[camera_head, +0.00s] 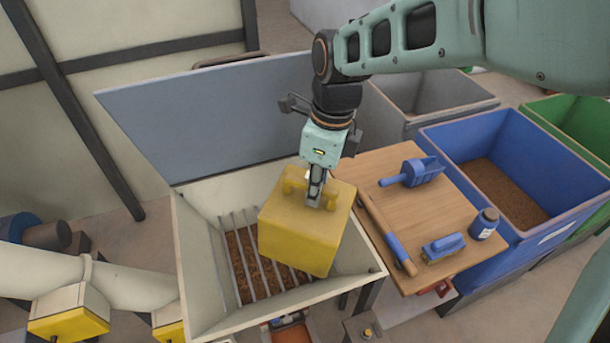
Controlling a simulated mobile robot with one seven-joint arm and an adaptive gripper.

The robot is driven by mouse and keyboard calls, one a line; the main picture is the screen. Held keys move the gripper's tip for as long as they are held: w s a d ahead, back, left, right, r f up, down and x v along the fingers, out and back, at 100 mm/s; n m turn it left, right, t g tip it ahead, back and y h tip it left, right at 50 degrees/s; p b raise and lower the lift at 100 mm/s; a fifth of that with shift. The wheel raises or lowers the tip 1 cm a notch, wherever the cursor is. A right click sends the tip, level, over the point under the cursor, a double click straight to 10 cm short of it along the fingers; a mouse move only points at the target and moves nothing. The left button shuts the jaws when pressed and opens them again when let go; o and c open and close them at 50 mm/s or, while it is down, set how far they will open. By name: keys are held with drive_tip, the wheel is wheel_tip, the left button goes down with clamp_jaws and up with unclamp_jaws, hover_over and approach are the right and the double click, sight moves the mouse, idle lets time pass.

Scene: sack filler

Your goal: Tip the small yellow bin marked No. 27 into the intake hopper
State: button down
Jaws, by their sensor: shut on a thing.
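A small yellow bin (298,236) hangs over the right part of the intake hopper (205,273). My gripper (317,197) is shut on the bin at its upper side, near a yellow handle. The bin looks tilted, and its opening and any No. 27 mark do not show. The hopper is a cream box with a bar grate across it, and brown granular material lies beneath the bars. Its grey lid (215,115) stands open behind it. The bin hides part of the grate.
A wooden side table (410,215) right of the hopper holds a blue scoop (413,172), a brush (443,246), a jar (484,223) and a blue-handled rod (388,237). A blue bin (520,129) with brown material, a grey bin (425,97) and a green bin (577,130) stand beyond.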

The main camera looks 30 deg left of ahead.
sight(342, 210)
drive_tip(key=d+y, duration=0.2)
drive_tip(key=d, duration=0.2)
drive_tip(key=shift+w+d+f+y, duration=0.2)
drive_tip(key=shift+w+f+y, duration=0.2)
drive_tip(key=shift+w+d+f+g+y+b, duration=0.1)
drive_tip(key=shift+d+f+g+y+b, duration=0.2)
drive_tip(key=shift+d+f+y+b, duration=0.35)
drive_tip(key=shift+w+d+f+y+b, duration=0.1)
drive_tip(key=shift+d+f+y+b, duration=0.2)
drive_tip(key=shift+b, duration=0.45)
wheel_tip(342, 210, down, 11)
drive_tip(key=d+g+y+b, duration=0.2)
drive_tip(key=y+b, duration=0.9)
drive_tip(key=b, duration=1.4)
drive_tip(key=shift+w+d+r, duration=0.15)
drive_tip(key=shift+d+r, duration=0.05)
drive_tip(key=shift+d, duration=0.1)
